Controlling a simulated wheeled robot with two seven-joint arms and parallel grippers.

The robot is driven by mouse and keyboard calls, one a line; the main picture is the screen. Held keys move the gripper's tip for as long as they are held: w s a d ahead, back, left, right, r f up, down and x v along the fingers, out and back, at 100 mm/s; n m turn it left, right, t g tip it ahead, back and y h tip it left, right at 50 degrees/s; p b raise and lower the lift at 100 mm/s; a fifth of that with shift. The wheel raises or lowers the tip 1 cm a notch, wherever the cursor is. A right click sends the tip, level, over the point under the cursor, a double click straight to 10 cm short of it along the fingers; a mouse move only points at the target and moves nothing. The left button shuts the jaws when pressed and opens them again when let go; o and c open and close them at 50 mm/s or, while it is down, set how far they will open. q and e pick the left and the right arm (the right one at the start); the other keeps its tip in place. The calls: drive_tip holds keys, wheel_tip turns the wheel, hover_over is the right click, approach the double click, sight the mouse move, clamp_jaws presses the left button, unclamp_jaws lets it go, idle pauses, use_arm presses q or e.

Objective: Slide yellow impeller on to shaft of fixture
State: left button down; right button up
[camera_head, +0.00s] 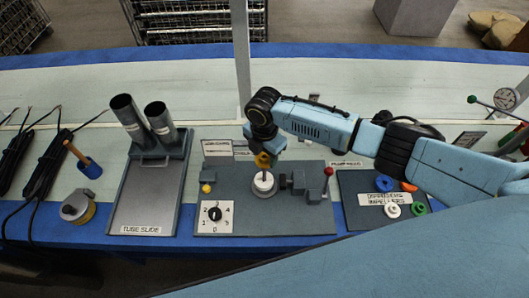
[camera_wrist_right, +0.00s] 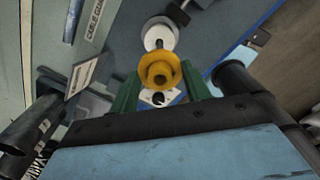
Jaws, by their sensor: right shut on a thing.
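The yellow impeller (camera_head: 263,160) is between the fingers of my right gripper (camera_head: 264,154). In the right wrist view the impeller (camera_wrist_right: 158,72) shows as a flanged ring with a central hole, between the green fingers of my right gripper (camera_wrist_right: 160,88). The fixture (camera_head: 230,210) is a grey plate with a round white disc (camera_head: 264,184). The disc also shows in the right wrist view (camera_wrist_right: 153,33), just beyond the impeller, with a short dark shaft (camera_wrist_right: 160,44). The impeller appears just above the disc. I cannot tell whether the shaft enters its hole. My left gripper is not in view.
A dial panel (camera_head: 215,216) and a red-knobbed lever (camera_head: 328,172) are on the fixture. A plate (camera_head: 353,218) with several coloured impellers is at right. A tube slide (camera_head: 147,195) with two dark tubes is at left. The pale bench behind is mostly clear.

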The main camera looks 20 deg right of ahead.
drive_tip(key=shift+f, duration=0.3)
drive_tip(key=o, duration=1)
wheel_tip(320, 180, up, 14)
drive_tip(key=shift+f+p, duration=0.25)
drive_tip(key=shift+p, duration=0.4)
